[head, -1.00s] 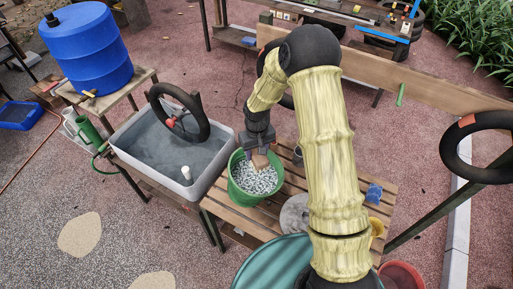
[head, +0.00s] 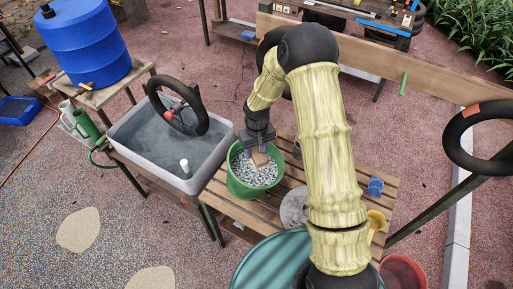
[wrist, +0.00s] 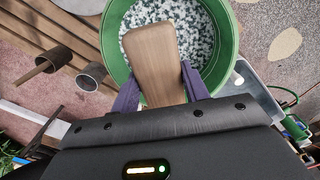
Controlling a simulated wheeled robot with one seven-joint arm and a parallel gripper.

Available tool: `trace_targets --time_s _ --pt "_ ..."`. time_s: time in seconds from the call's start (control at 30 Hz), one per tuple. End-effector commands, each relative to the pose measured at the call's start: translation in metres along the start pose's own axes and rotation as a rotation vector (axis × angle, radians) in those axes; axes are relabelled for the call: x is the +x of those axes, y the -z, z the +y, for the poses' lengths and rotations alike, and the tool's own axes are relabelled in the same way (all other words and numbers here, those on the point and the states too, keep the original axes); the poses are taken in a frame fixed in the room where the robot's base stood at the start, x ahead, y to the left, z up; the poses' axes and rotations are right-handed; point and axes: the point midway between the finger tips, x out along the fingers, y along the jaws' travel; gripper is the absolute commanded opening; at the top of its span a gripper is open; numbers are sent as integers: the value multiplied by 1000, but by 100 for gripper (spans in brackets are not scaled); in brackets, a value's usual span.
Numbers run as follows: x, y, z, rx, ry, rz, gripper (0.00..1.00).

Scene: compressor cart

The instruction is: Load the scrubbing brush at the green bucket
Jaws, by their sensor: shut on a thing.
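The scrubbing brush shows as a wooden block (head: 260,159), and its bristles are hidden. My gripper (head: 259,147) is shut on it. In the wrist view the brush (wrist: 152,62) sits between the two purple fingers of my gripper (wrist: 165,88). The green bucket (head: 238,184) stands on the slatted wooden table, full of speckled white and grey-green stuff. The brush is over the bucket's opening, inside its rim as seen from the head. I cannot tell whether it touches the contents. The bucket's rim (wrist: 232,60) surrounds the far part of the brush in the wrist view.
A grey basin (head: 157,164) of water stands just left of the bucket, with a black ring above it. The slatted table (head: 263,208) also holds a grey disc (head: 293,207), a blue cup (head: 375,186) and a yellow item (head: 376,220). A teal round top (head: 262,265) is nearest me.

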Motion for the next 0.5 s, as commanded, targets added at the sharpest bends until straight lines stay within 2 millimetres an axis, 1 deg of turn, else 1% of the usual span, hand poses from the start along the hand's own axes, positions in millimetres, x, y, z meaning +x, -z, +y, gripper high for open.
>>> trace_targets --time_s 0.03,0.5 --pt "7 0 0 0 0 0 27" --pt "45 0 0 0 0 0 27"
